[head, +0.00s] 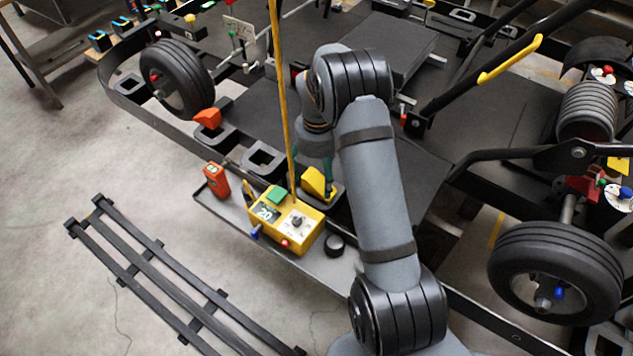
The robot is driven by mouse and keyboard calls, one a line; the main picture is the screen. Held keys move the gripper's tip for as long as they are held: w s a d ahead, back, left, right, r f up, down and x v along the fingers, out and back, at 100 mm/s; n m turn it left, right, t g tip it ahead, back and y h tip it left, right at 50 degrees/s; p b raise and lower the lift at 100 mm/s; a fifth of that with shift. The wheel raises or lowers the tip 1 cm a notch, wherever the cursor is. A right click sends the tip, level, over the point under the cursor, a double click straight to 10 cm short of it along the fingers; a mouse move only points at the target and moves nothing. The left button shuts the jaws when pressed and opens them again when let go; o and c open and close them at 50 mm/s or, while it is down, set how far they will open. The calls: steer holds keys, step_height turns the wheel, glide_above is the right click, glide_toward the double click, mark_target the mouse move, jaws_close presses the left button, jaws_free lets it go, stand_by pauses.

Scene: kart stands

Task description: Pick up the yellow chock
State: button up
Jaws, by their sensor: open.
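The yellow chock (314,182) is a small wedge in a black holder on the near edge of the kart stand, left of my forearm. My gripper (312,170) points down just above and around it, with thin teal-green fingers partly hidden behind the wrist and a yellow pole. The fingers look open, one on each side of the chock; whether they touch it I cannot tell. An orange chock (208,118) sits in a similar holder further left, with an empty black holder (264,160) between the two.
A yellow control box (287,222) with knobs and a "20" label stands just in front of the chock on a grey shelf (310,262). A red handset (217,180) and a black puck (334,246) are beside it. The yellow pole (283,90) rises close to my wrist.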

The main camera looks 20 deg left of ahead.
mark_target(317, 185)
steer(key=shift+s+f+p, duration=0.2)
steer(key=shift+f+p, duration=0.8)
steer(key=shift+f, duration=1.35)
steer(key=shift+c, duration=0.4)
steer(key=c, duration=1.1)
steer(key=shift+c, duration=0.7)
steer(key=shift+r, duration=0.2)
